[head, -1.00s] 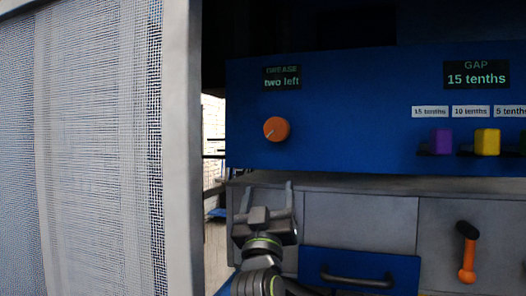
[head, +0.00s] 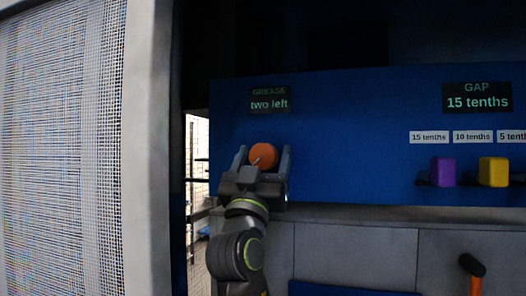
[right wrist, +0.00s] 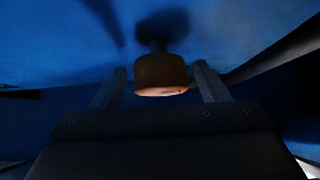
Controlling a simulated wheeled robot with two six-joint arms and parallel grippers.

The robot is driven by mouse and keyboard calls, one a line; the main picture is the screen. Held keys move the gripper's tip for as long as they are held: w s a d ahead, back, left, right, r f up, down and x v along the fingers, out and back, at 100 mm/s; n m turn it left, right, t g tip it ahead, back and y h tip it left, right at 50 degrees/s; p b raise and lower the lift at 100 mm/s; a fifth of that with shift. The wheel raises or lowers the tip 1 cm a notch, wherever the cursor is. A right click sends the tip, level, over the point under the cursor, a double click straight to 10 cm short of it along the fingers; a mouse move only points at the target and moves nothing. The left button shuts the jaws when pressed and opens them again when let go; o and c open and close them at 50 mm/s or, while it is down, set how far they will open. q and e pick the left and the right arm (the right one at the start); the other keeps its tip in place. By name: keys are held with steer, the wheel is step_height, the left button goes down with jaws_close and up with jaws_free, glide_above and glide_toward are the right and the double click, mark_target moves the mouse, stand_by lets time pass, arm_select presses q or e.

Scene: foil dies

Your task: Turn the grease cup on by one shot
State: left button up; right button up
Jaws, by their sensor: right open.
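The grease cup is an orange round knob (head: 263,155) on the blue panel, under a small display (head: 270,99) that reads "GREASE two left". My right gripper (head: 263,160) is open in front of the knob, with one finger to each side of it in the head view. In the right wrist view the knob (right wrist: 161,74) stands out from the panel on a short stem, between the two finger tips (right wrist: 160,84). A gap shows beside the left finger; the right finger is close to the knob, and I cannot tell whether it touches. My left gripper is not in view.
A mesh guard with a grey post (head: 147,150) stands at the left. To the right are a "GAP 15 tenths" display (head: 477,97), a purple block (head: 442,171) and a yellow block (head: 493,171). A grey ledge (head: 400,214) runs below the panel.

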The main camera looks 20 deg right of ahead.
steer(key=shift+w, duration=0.1)
steer(key=c, duration=1)
steer(key=shift+r+n+t+y+p, duration=0.1)
steer(key=shift+n+t+y+p, duration=0.3)
steer(key=shift+n+y+p, duration=0.15)
steer(key=n+y+p, duration=0.5)
steer(key=n+y, duration=0.1)
steer(key=n, duration=0.1)
steer(key=n+t+y+p, duration=0.1)
steer(key=n+y+p, duration=0.5)
steer(key=n+y, duration=0.1)
steer(key=shift+d+r+n, duration=0.1)
steer(key=shift+r+n, duration=0.1)
steer(key=shift+n, duration=0.35)
steer(key=shift+f+n+g+y+p, duration=0.2)
steer(key=shift+n+g+y+p, duration=0.1)
steer(key=shift+n+y+p, duration=0.95)
steer(key=shift+n, duration=0.25)
steer(key=o, duration=1)
steer(key=shift+f, duration=0.15)
